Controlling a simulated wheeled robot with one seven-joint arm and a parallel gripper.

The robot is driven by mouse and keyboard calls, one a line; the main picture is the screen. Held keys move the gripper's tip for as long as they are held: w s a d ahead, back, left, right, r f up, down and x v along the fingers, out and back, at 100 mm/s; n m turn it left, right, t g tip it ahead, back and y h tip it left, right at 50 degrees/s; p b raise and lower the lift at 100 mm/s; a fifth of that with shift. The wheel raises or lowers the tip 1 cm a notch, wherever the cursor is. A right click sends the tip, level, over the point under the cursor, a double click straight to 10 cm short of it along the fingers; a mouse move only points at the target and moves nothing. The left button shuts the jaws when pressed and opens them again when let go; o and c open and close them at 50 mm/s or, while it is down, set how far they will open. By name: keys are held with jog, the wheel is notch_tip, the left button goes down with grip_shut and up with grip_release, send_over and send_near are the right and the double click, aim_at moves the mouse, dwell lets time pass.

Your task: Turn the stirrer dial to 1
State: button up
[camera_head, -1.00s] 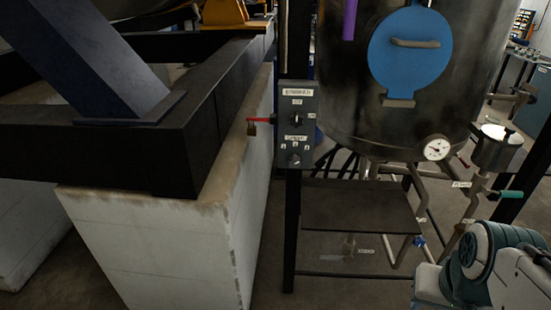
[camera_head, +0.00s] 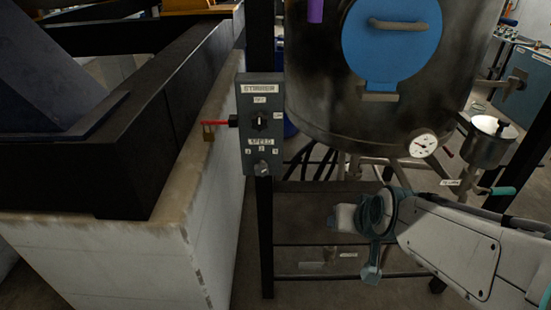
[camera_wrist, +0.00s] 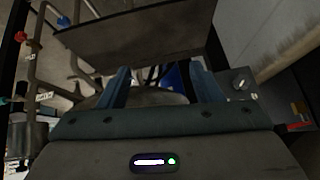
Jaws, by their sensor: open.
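The grey stirrer box (camera_head: 258,150) is fixed to a dark post left of the tank. It carries an upper black switch knob (camera_head: 260,121) between OFF and ON labels. Below the SPEED label and number marks is a smaller dial (camera_head: 262,168); its exact setting is too small to read. The box (camera_wrist: 232,94) also shows in the wrist view, with a pale knob on it, right of my gripper. My gripper (camera_wrist: 159,82) is open with nothing between its blue fingers. In the head view my arm reaches in from the right; its end is apart from the box, lower and to the right.
The steel tank (camera_head: 350,125) has a blue hatch (camera_head: 390,40) and a gauge (camera_head: 423,145). A dark shelf (camera_head: 310,212) lies under the tank. A concrete plinth (camera_head: 100,255) stands at left.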

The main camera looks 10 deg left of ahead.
jog(key=w+a+f+t+y+b, duration=0.1)
jog(key=w+a+t, duration=0.15)
jog(key=a, duration=0.35)
jog(key=w+a+f+t+y+b, duration=0.1)
jog(key=w+a+f+t, duration=0.15)
jog(key=a, duration=0.35)
jog(key=t+b, duration=0.3)
jog(key=t, duration=0.2)
send_near(261, 172)
jog(key=shift+t, duration=0.3)
jog(key=x, duration=0.5)
jog(key=p+x, duration=0.1)
jog(key=x, duration=0.3)
jog(key=shift+w+a+f, duration=0.1)
jog(key=shift+w+f, duration=0.1)
jog(key=shift+w, duration=0.15)
jog(key=c, duration=1)
